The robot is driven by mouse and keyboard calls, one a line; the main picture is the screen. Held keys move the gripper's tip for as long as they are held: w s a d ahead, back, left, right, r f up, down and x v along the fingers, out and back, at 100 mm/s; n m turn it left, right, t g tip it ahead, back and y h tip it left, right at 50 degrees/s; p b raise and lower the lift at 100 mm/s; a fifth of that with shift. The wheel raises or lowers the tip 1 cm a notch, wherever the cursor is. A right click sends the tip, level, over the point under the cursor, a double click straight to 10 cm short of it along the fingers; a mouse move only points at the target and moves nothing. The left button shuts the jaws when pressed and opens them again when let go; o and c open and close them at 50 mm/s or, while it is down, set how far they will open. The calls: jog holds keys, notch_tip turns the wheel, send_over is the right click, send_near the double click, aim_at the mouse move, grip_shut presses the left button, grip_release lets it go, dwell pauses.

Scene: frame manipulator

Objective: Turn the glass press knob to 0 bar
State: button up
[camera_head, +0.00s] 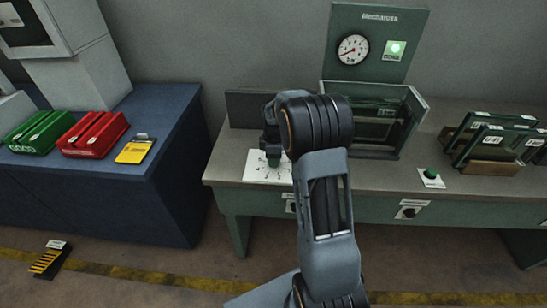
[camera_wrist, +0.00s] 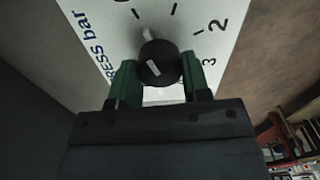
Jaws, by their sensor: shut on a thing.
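The press knob (camera_wrist: 160,58) is round and black with a white line on its face. It sits on a white dial plate (camera_wrist: 92,22) lettered "PRESS bar", with tick marks and the numbers 2 and 3 readable; another number is cut off at the top edge. A white mark shows just above the knob. My gripper (camera_wrist: 158,72) has its green fingers on either side of the knob, shut on it. In the head view, the plate (camera_head: 256,172) lies on the bench's left end below my gripper (camera_head: 273,160), and the knob is hidden.
A pressure gauge (camera_head: 353,49) and lit green lamp (camera_head: 395,49) are on the back panel; the needle points lower left. A glass-sided press box (camera_head: 415,104), green button (camera_head: 430,173) and framed panes (camera_head: 500,140) stand to the right. Red cases (camera_head: 94,134) sit on the blue bench.

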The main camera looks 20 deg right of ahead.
jog(key=shift+r+n, duration=0.1)
jog(key=shift+n, duration=0.3)
jog(key=o, duration=0.9)
jog(key=shift+o, duration=0.2)
notch_tip(320, 180, up, 14)
dwell(0.3)
dwell(0.4)
